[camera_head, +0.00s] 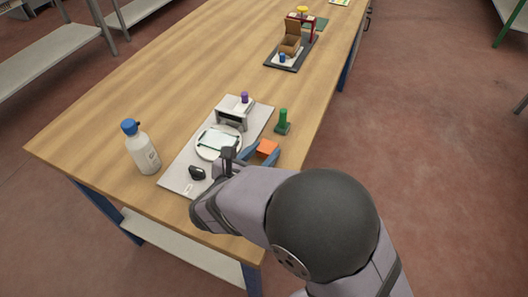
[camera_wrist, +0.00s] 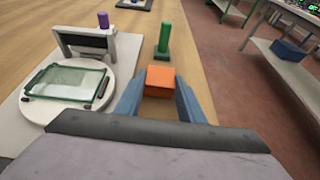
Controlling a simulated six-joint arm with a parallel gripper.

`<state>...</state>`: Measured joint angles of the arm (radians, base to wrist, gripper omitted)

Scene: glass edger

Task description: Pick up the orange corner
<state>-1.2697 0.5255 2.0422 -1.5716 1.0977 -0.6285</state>
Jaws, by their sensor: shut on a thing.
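The orange corner (camera_head: 267,148) is a small orange block near the right edge of the table, beside the grey board. It also shows in the wrist view (camera_wrist: 160,79), between the far ends of the two blue fingers. My gripper (camera_head: 262,156) is shut on the orange corner, with one finger on each side of it. The lower part of the corner is partly hidden, and I cannot tell whether it touches the table.
A green post on a base (camera_head: 283,122) stands just beyond the corner. To the left, a grey board (camera_head: 178,172) carries a round white plate (camera_wrist: 33,107) with a glass pane (camera_head: 218,139) and a grey edger (camera_head: 235,115). A blue-capped bottle (camera_head: 142,150) stands farther left.

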